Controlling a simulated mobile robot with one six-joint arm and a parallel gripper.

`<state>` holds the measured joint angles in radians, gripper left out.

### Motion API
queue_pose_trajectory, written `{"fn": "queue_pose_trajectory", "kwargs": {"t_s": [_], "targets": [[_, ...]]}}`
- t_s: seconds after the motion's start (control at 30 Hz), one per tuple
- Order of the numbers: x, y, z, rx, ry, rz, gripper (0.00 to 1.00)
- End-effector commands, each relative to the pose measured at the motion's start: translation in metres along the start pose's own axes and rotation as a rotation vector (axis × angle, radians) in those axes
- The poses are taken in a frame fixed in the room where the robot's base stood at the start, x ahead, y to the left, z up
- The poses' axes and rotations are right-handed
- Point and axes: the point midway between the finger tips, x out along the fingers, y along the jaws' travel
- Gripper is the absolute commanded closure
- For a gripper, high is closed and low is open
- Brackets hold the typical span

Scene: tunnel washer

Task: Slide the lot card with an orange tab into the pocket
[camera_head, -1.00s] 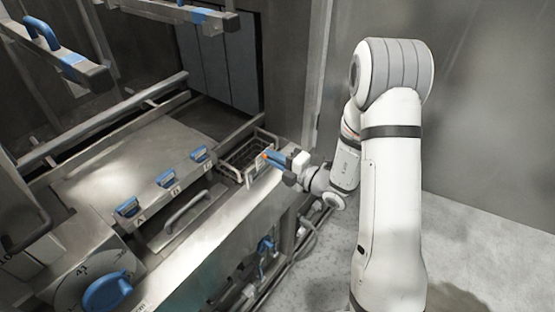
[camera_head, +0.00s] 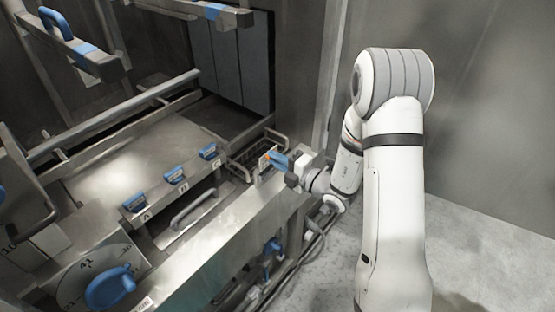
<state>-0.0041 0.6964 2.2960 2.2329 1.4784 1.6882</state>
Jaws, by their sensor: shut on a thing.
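My gripper (camera_head: 276,160) is at the right end of the steel counter, in the middle of the head view. Its blue fingers point left. It is shut on the lot card (camera_head: 262,163), a small pale card whose orange tab (camera_head: 267,156) shows at the fingertips. The card is held in front of a wire basket (camera_head: 240,158), near its right side. Whether card and basket touch cannot be told. I cannot make out the pocket; the card and gripper cover part of that area.
Blue-handled levers marked A, B (camera_head: 175,175) and C stand left of the basket, with a bar handle (camera_head: 194,208) before them. A dial with a blue knob (camera_head: 110,287) is at lower left. Blue-handled rails (camera_head: 75,50) hang at upper left. Pipes run below the counter edge.

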Motion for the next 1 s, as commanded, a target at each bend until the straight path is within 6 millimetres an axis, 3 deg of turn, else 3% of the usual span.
{"fn": "queue_pose_trajectory", "kwargs": {"t_s": [0.37,1.0], "targets": [[0.001,-0.017,0.0,0.0,0.0,0.0,1.0],[0.0,-0.025,0.002,0.0,0.001,0.004,1.0]]}}
